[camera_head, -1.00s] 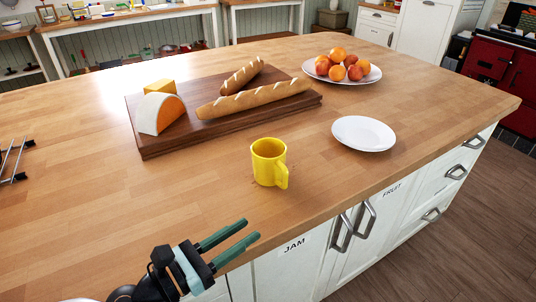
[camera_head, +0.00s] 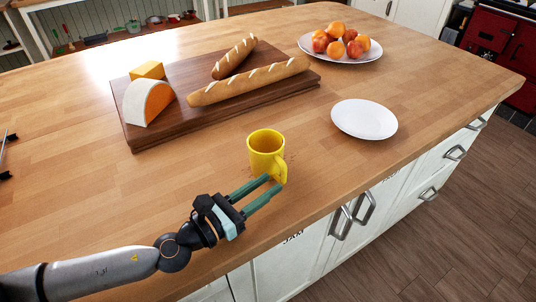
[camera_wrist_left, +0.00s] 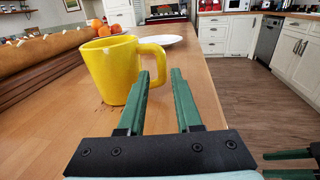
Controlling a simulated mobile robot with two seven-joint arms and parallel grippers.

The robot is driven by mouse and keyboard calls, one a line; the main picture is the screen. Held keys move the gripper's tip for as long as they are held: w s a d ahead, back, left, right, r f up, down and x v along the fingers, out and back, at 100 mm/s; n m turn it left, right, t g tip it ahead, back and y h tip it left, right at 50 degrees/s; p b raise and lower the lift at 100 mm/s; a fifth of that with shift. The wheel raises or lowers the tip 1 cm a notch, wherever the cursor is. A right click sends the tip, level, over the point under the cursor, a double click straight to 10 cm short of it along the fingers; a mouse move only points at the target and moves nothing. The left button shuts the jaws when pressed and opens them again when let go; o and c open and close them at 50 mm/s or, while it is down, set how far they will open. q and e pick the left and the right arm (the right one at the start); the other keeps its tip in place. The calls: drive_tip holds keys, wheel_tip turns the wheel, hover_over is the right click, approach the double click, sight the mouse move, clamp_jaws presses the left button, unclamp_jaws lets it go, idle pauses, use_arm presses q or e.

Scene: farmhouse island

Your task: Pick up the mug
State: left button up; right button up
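The yellow mug (camera_head: 264,146) stands upright on the wooden island top. Its handle faces my left gripper and the front edge; the mug also shows large in the left wrist view (camera_wrist_left: 108,72). My left gripper (camera_head: 274,182) is open and empty, its two green fingers pointing at the handle. In the left wrist view the handle (camera_wrist_left: 154,44) appears just ahead of and between the fingertips (camera_wrist_left: 160,72). I cannot tell whether they touch it. My right gripper (camera_wrist_left: 289,164) shows partly at the lower right of the left wrist view, its two green fingers apart and empty.
A dark wooden board (camera_head: 150,137) with two baguettes (camera_head: 250,82) and cheese (camera_head: 148,101) lies behind the mug. A white plate (camera_head: 364,119) is to its right, a fruit plate (camera_head: 310,47) farther back. The island's front edge is close.

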sight(281, 177)
use_arm(q)
drive_tip(key=shift+f+p+x, duration=0.2)
drive_tip(key=shift+p+x, duration=0.2)
drive_tip(key=shift+x, duration=2.3)
drive_tip(key=shift+s+d, duration=0.1)
clamp_jaws()
drive_tip(key=shift+r, duration=0.1)
